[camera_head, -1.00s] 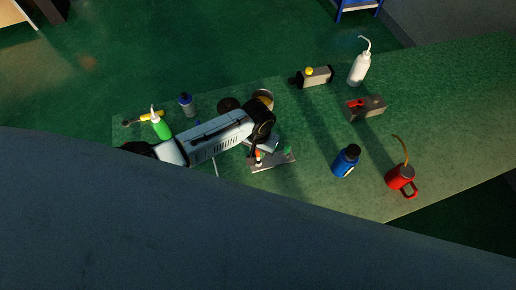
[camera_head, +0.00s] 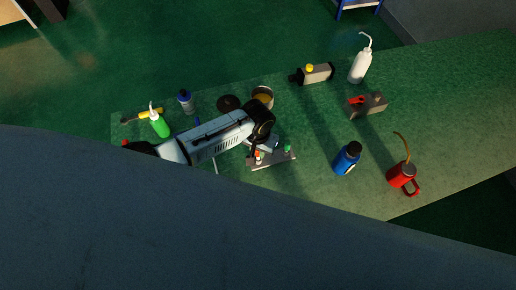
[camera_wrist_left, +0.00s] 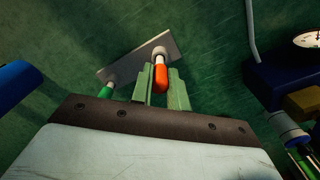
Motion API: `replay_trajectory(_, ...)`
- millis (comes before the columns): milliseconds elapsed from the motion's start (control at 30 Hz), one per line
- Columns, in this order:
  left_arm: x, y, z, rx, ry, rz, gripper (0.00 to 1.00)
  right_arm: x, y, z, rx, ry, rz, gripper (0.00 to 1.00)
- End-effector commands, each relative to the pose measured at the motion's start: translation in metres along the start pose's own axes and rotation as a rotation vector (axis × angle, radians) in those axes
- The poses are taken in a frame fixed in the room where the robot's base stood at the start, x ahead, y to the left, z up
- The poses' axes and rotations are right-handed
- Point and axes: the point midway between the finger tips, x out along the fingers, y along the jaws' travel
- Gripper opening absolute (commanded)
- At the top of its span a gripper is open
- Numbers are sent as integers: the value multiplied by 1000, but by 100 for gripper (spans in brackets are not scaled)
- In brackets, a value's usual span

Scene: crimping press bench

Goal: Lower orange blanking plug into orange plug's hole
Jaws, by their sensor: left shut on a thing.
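My left gripper (camera_wrist_left: 160,90) is shut on the orange blanking plug (camera_wrist_left: 160,76), with one green finger on each side of it. The plug's pale end (camera_wrist_left: 158,53) points away from the wrist, over the grey plate (camera_wrist_left: 134,66). I cannot tell whether that end touches the plate or is in a hole. A green plug (camera_wrist_left: 106,91) stands at the plate's left end in the wrist view. In the head view the plate (camera_head: 270,162) lies on the green bench, with the orange plug (camera_head: 258,155) at its left part. My right gripper is not in view.
An open tin (camera_head: 263,95) is behind my left arm. A green bottle (camera_head: 159,124) stands at the left. The bench's right end is clear.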

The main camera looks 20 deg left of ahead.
Motion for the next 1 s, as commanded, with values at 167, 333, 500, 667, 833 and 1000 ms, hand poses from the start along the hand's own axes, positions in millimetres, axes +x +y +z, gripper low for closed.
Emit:
replay_trajectory(167,5,0,0,0,0,0,0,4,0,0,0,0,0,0)
replay_trajectory(333,9,0,0,1,1,1,0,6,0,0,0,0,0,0)
replay_trajectory(500,14,0,0,1,1,1,0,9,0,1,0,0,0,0)
replay_trajectory(667,14,0,0,0,1,1,31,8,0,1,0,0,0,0)
replay_trajectory(833,14,0,0,0,1,1,42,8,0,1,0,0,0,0)
replay_trajectory(1000,13,0,0,0,1,1,42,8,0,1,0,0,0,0)
